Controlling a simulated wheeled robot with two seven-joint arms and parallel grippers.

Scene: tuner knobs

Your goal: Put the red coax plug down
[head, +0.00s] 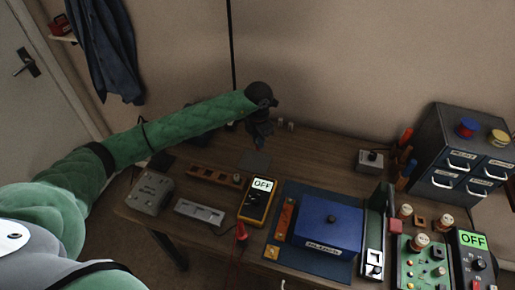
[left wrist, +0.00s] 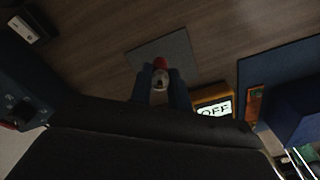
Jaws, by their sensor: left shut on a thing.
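My left gripper (head: 260,140) reaches over the bench from the left, above its back part, with fingers pointing down. In the left wrist view its fingers (left wrist: 163,92) are closed around the red coax plug (left wrist: 160,65). The plug shows a red end and a pale metal part between the fingertips. In the head view the plug cannot be made out. My right gripper does not show.
A yellow meter reading OFF (head: 258,200) stands in front of the pad. A blue box (head: 325,222) is to its right, a brown strip (head: 215,175) to its left. A small grey box with a knob (head: 370,161) stands at the back right. Bare wood surrounds the pad.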

